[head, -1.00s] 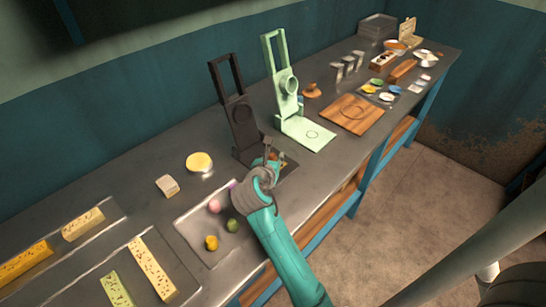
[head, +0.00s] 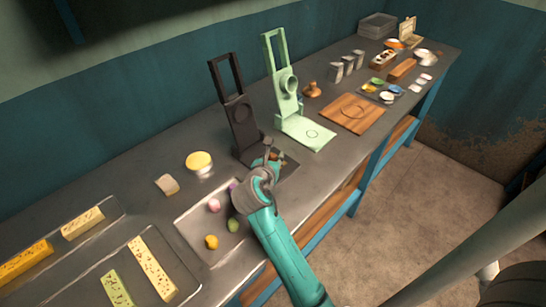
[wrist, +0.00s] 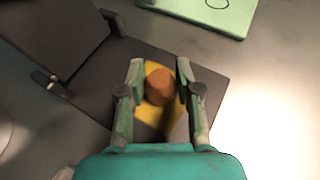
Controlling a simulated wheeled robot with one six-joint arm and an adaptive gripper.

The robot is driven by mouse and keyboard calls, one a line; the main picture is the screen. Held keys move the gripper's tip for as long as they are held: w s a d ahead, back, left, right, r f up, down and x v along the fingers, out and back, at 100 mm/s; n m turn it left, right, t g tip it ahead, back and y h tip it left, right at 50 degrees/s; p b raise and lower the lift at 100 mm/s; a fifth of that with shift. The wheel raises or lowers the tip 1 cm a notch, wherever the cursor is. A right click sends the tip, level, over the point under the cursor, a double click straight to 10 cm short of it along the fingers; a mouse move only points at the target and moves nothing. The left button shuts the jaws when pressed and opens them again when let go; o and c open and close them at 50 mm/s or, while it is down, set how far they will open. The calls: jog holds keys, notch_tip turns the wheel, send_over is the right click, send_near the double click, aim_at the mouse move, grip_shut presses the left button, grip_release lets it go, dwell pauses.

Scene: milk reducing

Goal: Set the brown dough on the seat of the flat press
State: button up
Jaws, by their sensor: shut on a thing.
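My gripper (wrist: 160,72) is shut on the brown dough (wrist: 160,87), a round ball held between its two fingers. A dark press (head: 240,122) stands upright on the bench, and its flat dark base also shows in the wrist view (wrist: 95,85). The gripper and dough are over the front part of that base. A yellow patch shows around and below the dough in the wrist view; what it is and whether the dough touches it, I cannot tell. In the head view my gripper (head: 274,153) mostly covers the dough and the seat area.
A light green press (head: 287,93) stands just right of the dark one. A tray (head: 190,236) with several coloured balls lies to the left, near a yellow-topped tin (head: 200,163). A wooden board (head: 345,122) lies further right. The bench edge is close to my arm.

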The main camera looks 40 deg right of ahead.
jog(key=o, duration=1)
jog(key=v, duration=1.2)
jog(key=shift+f, duration=0.1)
